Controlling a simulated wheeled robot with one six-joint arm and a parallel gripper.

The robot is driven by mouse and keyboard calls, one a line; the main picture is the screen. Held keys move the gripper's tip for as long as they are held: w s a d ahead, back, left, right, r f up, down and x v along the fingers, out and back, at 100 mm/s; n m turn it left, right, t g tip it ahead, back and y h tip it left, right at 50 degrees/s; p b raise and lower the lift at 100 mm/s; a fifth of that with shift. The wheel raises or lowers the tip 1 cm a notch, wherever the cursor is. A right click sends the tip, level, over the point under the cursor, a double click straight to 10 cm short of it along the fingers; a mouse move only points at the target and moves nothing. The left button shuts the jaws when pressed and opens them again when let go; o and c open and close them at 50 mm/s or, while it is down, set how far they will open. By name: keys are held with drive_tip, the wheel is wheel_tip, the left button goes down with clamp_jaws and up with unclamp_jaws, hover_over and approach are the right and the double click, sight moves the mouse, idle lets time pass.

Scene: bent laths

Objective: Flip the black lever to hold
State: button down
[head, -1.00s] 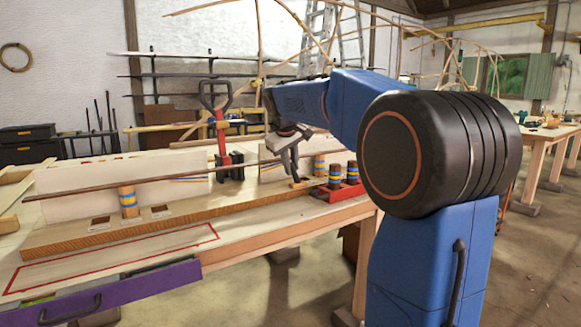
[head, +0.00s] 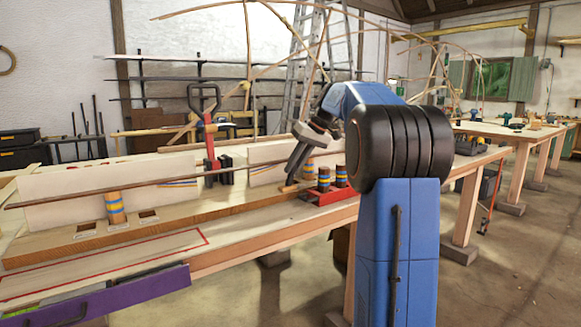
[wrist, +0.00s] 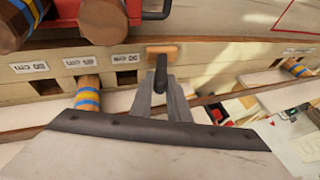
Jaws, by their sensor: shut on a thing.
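The black lever (head: 204,97) is a looped handle that stands up at the top of a red clamp post (head: 209,145) behind the plank, left of my gripper. My gripper (head: 292,176) is at the long thin brown lath (head: 150,188), to the right of the clamp. The exact contact is partly hidden by the fingers. I cannot make out the lever surely in the wrist view.
A banded peg (head: 115,207) stands in the plank (head: 90,237) under the lath. A red tray (head: 325,198) with banded pegs is just right of my gripper. White boards (head: 100,200) stand behind. A purple drawer (head: 140,297) sticks out in front.

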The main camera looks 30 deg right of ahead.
drive_tip(key=shift+d+f+y, duration=0.15)
drive_tip(key=shift+d+y, duration=0.15)
drive_tip(key=shift+y, duration=0.1)
idle(0.3)
drive_tip(key=c, duration=1.7)
unclamp_jaws()
drive_tip(key=shift+d, duration=0.1)
drive_tip(key=v, duration=1.7)
drive_tip(key=shift+s+d, duration=0.1)
drive_tip(key=shift+d, duration=0.15)
